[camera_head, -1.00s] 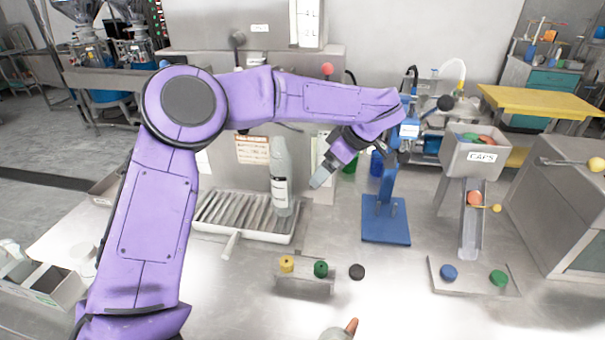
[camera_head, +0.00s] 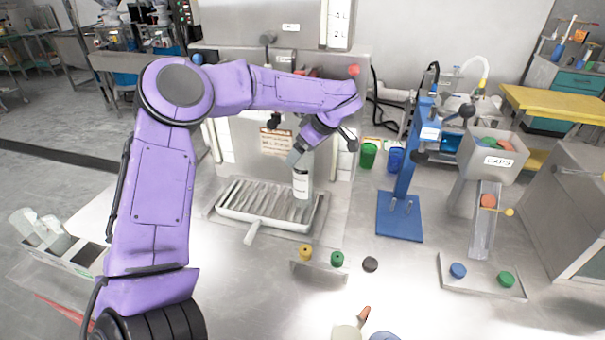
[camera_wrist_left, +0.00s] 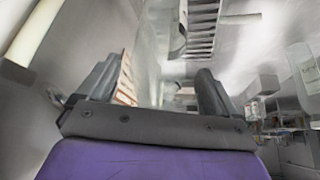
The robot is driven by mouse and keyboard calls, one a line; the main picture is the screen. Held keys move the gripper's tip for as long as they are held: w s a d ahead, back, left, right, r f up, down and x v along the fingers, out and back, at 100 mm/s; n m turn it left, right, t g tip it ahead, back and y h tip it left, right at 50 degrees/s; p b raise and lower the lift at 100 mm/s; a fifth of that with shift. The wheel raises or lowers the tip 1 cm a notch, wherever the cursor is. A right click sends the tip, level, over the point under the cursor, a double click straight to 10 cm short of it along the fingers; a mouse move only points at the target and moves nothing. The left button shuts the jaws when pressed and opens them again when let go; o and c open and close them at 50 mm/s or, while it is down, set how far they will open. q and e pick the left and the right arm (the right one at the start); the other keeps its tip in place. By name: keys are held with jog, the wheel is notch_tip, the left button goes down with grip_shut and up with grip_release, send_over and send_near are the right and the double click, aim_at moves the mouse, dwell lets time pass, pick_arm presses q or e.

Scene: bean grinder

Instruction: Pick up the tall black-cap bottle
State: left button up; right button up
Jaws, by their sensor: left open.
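A tall pale grey bottle (camera_head: 301,183) with a white label stands upright on the slatted white tray (camera_head: 262,222). Its top is hidden behind my left gripper (camera_head: 297,156), so I see no cap on it. My left gripper is open with its fingers at the bottle's upper part; I cannot tell whether they touch it. In the left wrist view my two dark fingers (camera_wrist_left: 153,88) are spread apart. A pale, blurred form lies between them, and I cannot tell whether it is the bottle. My right gripper is out of view.
A loose black cap (camera_head: 370,264) lies beside the green cap (camera_head: 337,258) and yellow cap (camera_head: 305,251). A blue stand (camera_head: 399,215) and the CAPS hopper (camera_head: 491,160) stand to the right. An orange-tipped object (camera_head: 363,315) is at the front edge.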

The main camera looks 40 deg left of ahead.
pick_arm(q)
jog(key=shift+w+d+f, duration=0.1)
jog(key=shift+w+d, duration=0.05)
jog(key=shift+w, duration=0.1)
jog(key=c, duration=1.5)
